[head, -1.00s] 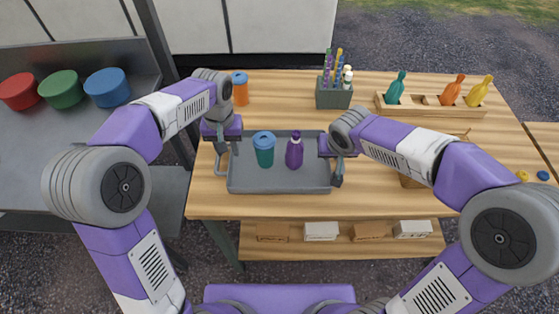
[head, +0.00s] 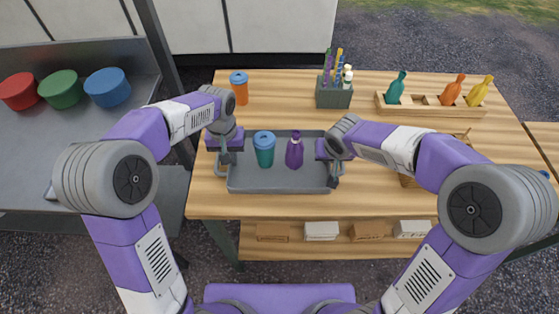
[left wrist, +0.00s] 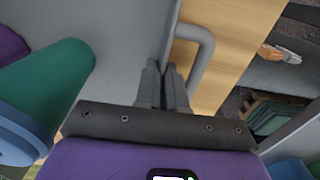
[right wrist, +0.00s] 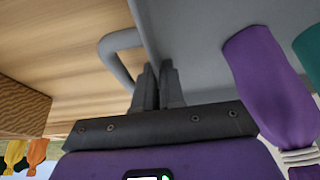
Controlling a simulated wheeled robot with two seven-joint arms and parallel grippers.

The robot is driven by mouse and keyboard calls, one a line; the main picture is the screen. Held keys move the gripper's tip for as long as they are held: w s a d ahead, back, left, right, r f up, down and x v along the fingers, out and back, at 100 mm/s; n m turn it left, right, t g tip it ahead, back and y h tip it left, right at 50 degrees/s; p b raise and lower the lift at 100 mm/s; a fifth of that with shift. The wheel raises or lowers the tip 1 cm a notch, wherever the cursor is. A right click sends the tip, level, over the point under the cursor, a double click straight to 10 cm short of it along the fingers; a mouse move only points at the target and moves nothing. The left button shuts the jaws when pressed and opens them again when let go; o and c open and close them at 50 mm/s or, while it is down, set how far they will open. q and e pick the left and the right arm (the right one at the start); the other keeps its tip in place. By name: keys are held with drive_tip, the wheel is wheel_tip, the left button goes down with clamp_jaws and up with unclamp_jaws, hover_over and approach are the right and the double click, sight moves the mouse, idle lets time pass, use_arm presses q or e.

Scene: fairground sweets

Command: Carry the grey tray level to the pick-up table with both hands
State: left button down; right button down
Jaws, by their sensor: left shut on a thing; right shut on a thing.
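The grey tray (head: 280,182) sits on the wooden table (head: 300,207). A teal cup (head: 264,153) and a purple bottle (head: 294,153) stand upright in it. My left gripper (head: 226,158) is shut on the tray's left side, by the loop handle; its fingers (left wrist: 165,80) and the handle (left wrist: 205,50) show in the left wrist view. My right gripper (head: 335,174) is shut on the tray's right side; its fingers (right wrist: 156,78) and that handle (right wrist: 112,58) show in the right wrist view. The tray looks level. The fingertips are partly hidden at the rim.
An orange cup (head: 239,90), a dark pen holder (head: 334,97) and a wooden bottle rack (head: 430,109) stand behind the tray. A basket (head: 410,181) is partly behind my right arm. A grey counter with coloured bowls (head: 107,87) is left. Another table edge (head: 543,140) shows right.

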use_arm(q)
drive_tip(key=shift+r, duration=0.1)
use_arm(e)
drive_tip(key=shift+r, duration=0.1)
